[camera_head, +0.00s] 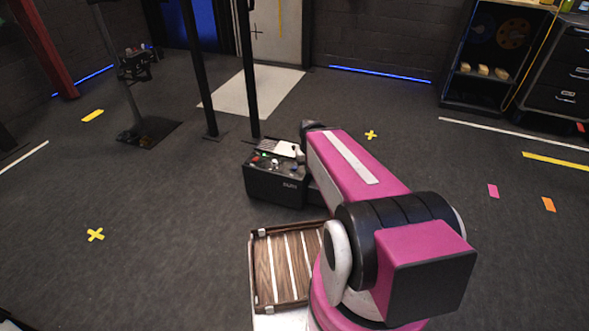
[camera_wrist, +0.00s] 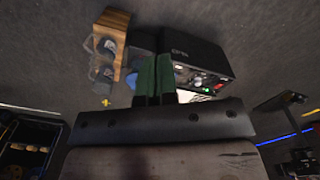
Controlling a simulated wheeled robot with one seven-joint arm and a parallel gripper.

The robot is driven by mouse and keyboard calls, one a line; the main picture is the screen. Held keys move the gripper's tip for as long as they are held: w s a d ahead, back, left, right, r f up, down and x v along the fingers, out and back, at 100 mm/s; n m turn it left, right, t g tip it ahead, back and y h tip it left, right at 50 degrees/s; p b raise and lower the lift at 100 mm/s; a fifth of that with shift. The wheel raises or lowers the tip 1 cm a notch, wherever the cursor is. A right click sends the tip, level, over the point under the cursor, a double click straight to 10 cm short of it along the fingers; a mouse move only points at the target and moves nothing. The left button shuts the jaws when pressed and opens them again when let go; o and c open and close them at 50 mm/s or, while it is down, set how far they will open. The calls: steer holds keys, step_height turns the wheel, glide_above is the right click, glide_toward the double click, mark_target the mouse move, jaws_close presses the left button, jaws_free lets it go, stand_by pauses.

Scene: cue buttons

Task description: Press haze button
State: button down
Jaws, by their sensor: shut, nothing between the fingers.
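A black control box (camera_head: 275,187) stands in the middle of the head view, with small buttons and lights on its sloped top. The box also shows in the wrist view (camera_wrist: 198,52), with red, green and pale controls (camera_wrist: 204,83) on its panel. I cannot read any label that marks the haze button. My gripper (camera_wrist: 156,62) shows in the wrist view with its two green fingers together and empty. The fingers are in front of the box's left end, left of the controls in the picture; I cannot tell whether they touch it. In the head view my arm hides the box's right side.
A wooden block with dark round knobs (camera_wrist: 109,45) is beside the box in the wrist view. Black posts (camera_head: 249,70) stand behind the box. A black stand (camera_head: 146,130) is at the left. Open dark floor (camera_head: 160,215) lies left of the box.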

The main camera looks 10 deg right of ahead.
steer(key=m+t+y, duration=0.1)
steer(key=m+t, duration=0.7)
steer(key=t, duration=0.1)
glide_above(295, 168)
step_height(295, 168, down, 16)
steer(key=shift+d, duration=0.2)
steer(key=shift+f, duration=0.1)
steer(key=shift+f, duration=4.35)
steer(key=shift+f, duration=0.15)
steer(key=shift+f, duration=0.25)
